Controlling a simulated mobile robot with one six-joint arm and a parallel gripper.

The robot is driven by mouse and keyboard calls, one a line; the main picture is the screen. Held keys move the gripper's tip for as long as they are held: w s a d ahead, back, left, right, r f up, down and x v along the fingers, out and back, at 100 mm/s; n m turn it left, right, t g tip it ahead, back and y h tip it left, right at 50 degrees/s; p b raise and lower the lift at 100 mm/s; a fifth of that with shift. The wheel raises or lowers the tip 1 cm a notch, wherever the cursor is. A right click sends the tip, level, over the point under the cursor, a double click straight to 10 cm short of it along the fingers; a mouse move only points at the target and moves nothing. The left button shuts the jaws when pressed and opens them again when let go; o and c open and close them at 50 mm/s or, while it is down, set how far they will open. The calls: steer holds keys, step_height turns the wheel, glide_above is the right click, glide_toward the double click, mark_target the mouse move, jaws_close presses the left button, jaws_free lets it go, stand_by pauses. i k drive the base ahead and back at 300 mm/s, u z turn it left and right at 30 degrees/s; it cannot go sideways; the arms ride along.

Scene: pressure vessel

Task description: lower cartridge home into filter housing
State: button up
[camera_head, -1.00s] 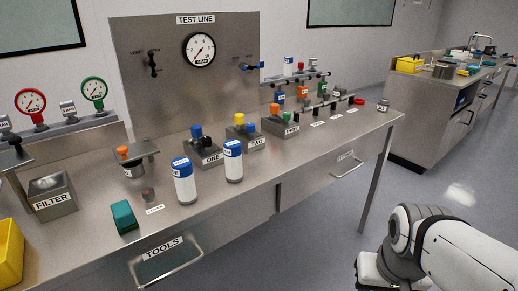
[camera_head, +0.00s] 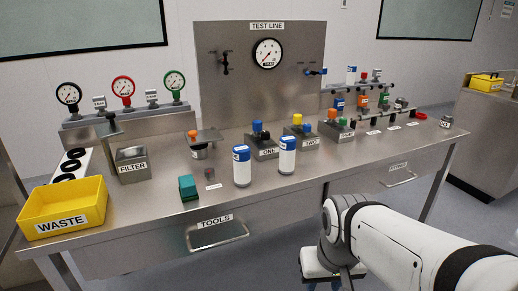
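A steel box labelled FILTER (camera_head: 132,167) stands on the left part of the bench, its open top facing up. I cannot make out clearly what is inside it. I cannot tell any of these apart as the cartridge or the filter housing for certain. My white arm comes in at the lower right, in front of the bench and well away from the FILTER box. Its gripper fingers do not show.
A yellow WASTE bin (camera_head: 64,208) sits at the bench's left end, beside a white board with black rings (camera_head: 73,166). A green block (camera_head: 188,187) and two blue-capped white bottles (camera_head: 242,166) stand near the front edge. Blocks labelled ONE (camera_head: 264,147) and TWO stand further right.

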mark_target(133, 165)
steer(key=i, duration=1)
steer(key=u, duration=0.05)
